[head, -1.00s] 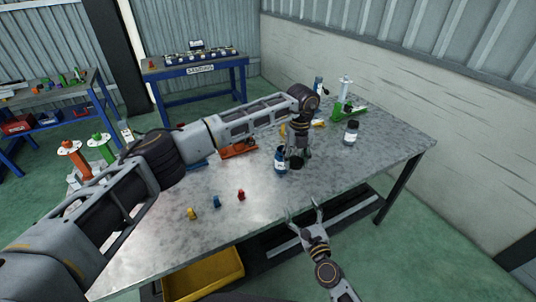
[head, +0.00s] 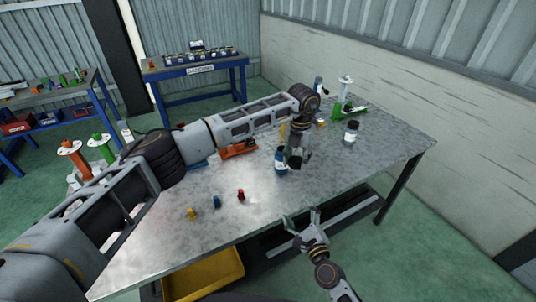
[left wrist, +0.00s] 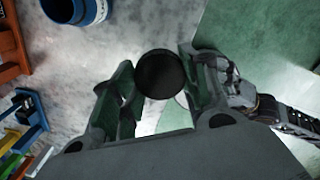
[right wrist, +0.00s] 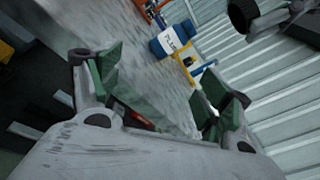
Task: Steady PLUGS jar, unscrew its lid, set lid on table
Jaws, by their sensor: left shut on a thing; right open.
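The blue jar with a white label (head: 281,161) stands upright on the table, left of my left gripper (head: 297,150). Its label shows lettering in the right wrist view (right wrist: 172,40), likely PLUGS. The left wrist view shows part of its dark top and blue wall (left wrist: 88,10), cut by the edge. My left gripper is shut on a round black lid (left wrist: 160,74); the lid also shows in the right wrist view (right wrist: 241,14). It looks held above the table, apart from the jar. My right gripper (head: 303,221) is open and empty, at the table's front edge.
Small yellow, blue and red pieces (head: 217,201) lie front left. The table (head: 330,180) is clear at the front right.

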